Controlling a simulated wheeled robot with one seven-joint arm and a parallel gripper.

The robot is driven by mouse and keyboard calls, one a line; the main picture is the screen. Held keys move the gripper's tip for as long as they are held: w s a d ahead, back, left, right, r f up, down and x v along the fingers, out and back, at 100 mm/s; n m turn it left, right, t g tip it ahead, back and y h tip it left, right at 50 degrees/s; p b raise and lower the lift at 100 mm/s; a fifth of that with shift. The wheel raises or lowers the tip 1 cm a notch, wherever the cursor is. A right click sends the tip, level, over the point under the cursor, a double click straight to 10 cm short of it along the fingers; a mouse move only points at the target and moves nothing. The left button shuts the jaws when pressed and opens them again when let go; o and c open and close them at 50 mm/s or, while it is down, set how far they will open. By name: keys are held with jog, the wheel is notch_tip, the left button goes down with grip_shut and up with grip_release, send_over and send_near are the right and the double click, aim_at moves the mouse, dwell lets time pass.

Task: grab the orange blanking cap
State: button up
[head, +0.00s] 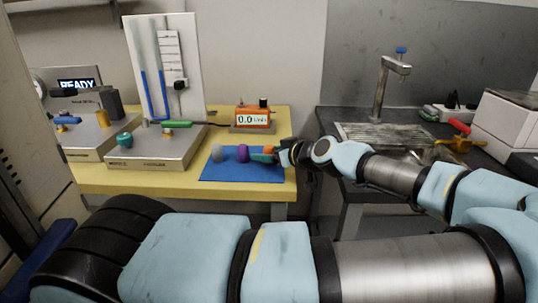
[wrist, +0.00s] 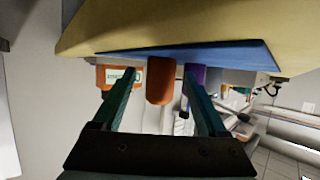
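The orange blanking cap (head: 269,149) stands near the right end of the blue mat (head: 225,172), partly hidden by my gripper (head: 263,157). In the wrist view, the orange cap (wrist: 160,82) lies between the two green fingers of my gripper (wrist: 163,78), with a gap showing on each side. The fingers are open and hold nothing. A purple cap (head: 243,153) stands just left of the orange one in the head view. It also shows in the wrist view (wrist: 197,74), close beside and partly behind the right finger.
A grey cap (head: 217,152) stands farther left on the mat. An orange meter (head: 252,117) reading 0.0 sits behind it on the yellow table (head: 135,182). A metal instrument (head: 155,150) stands to the left. A dark sink counter (head: 335,118) is to the right.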

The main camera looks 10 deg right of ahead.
grip_shut()
dwell(0.4)
